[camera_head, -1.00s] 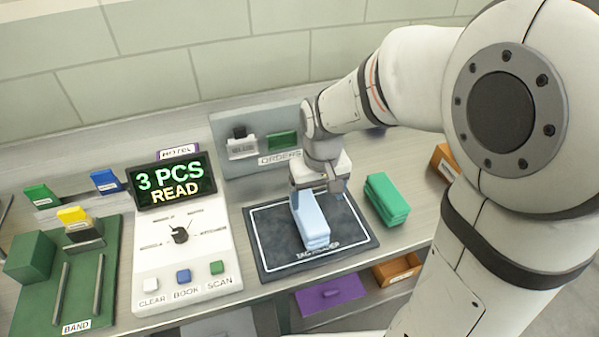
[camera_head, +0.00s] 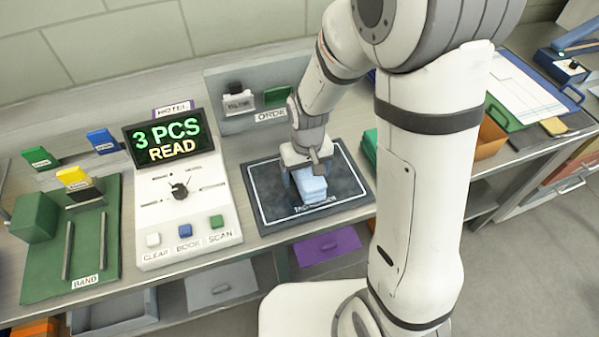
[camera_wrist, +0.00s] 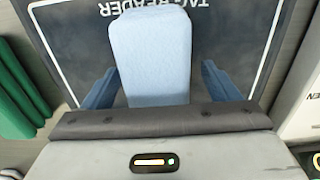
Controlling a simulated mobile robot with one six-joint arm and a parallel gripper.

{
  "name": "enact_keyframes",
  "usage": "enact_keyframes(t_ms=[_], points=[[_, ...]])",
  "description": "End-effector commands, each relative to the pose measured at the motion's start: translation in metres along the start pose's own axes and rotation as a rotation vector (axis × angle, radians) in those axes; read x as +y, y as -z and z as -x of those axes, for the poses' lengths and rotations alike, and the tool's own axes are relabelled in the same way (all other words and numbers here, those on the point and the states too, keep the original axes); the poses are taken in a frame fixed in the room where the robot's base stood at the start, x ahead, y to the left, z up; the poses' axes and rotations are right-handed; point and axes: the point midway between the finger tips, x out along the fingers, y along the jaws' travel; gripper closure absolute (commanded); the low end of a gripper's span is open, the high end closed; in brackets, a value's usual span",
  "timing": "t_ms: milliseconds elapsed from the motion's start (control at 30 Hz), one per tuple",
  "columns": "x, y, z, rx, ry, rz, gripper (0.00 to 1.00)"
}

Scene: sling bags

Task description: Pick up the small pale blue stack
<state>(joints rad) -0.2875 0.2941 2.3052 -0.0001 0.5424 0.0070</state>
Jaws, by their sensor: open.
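The small pale blue stack (camera_head: 312,187) lies on the dark tag reader mat (camera_head: 262,207), near the mat's middle. In the wrist view the pale blue stack (camera_wrist: 152,55) shows between the two blue fingers, with a gap on each side. My gripper (camera_head: 307,172) is over the stack's back part, pointing down. It is open, and its fingers (camera_wrist: 160,88) stand apart on either side of the stack. The part of the stack nearest the palm is hidden in the wrist view.
A green stack (camera_head: 370,147) is right of the mat, partly hidden by my arm; it also shows in the wrist view (camera_wrist: 18,88). The white console (camera_head: 180,225), reading "3 PCS READ", stands left of the mat. A green band tray (camera_head: 85,265) is farther left.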

Motion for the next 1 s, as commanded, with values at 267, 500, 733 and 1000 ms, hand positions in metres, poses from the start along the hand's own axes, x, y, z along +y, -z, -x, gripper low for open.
enact_keyframes(t_ms=[267,500,733,1000], points=[[0.0003,0.0001,0.0003,0.0,0.0,-0.001,0.32],[0.0004,0.0001,0.0004,0.0,0.0,-0.001,0.52],[0.0005,0.0001,0.0005,0.0,0.0,-0.001,0.71],[0.0006,0.0006,0.0032,0.002,0.0,-0.001,0.71]])
